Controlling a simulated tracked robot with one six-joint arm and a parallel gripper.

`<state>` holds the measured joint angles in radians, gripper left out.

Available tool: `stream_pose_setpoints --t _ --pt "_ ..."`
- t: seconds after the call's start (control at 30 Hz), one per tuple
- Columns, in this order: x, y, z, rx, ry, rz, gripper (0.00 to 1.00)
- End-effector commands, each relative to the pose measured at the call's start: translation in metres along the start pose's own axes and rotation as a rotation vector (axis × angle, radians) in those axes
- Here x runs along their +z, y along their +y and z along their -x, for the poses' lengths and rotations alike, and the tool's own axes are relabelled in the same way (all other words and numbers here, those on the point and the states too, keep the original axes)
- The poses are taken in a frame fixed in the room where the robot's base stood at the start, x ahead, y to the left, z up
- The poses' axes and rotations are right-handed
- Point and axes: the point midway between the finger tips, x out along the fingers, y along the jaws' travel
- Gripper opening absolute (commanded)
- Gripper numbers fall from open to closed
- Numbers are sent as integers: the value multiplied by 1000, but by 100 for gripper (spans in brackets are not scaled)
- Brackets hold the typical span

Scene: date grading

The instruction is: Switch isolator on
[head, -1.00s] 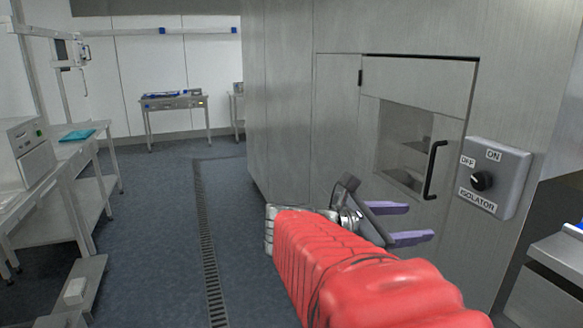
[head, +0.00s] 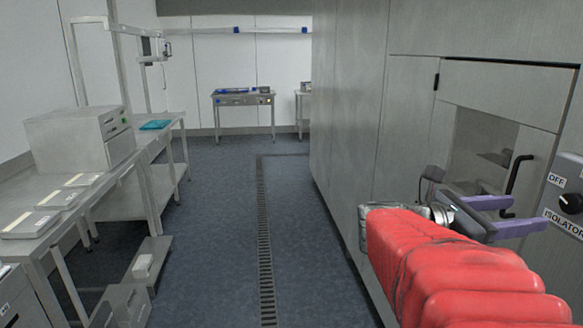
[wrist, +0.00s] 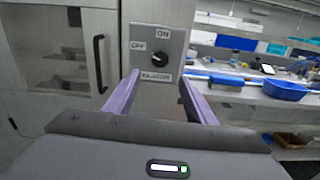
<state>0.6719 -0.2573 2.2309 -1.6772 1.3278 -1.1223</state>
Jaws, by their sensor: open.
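The isolator (head: 566,187) is a grey box on the cabinet wall, cut off by the right edge of the head view. Its black knob (head: 570,203) sits beside the OFF label. In the wrist view the whole isolator panel (wrist: 176,45) shows, with ON above the knob (wrist: 159,59) and OFF at its left. The knob's pale mark seems to face the OFF side. My gripper (head: 528,212) is open and empty, its purple fingers pointing towards the wall. In the wrist view the fingertips of my gripper (wrist: 159,78) are spread below and either side of the knob, apparently short of it.
A cabinet door with a window and black handle (head: 516,175) is close to my gripper, left of the isolator. Benches (head: 150,180) line the left side. The floor with a drain grate (head: 264,250) is clear ahead.

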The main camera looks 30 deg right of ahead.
Motion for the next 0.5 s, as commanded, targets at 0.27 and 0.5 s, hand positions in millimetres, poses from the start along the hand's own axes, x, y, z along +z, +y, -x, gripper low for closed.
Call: stream_pose_setpoints --t 0.27,0.5 --pt "0 -1 -31 -3 1 0 50" --pt "0 -1 -58 -3 1 0 50"
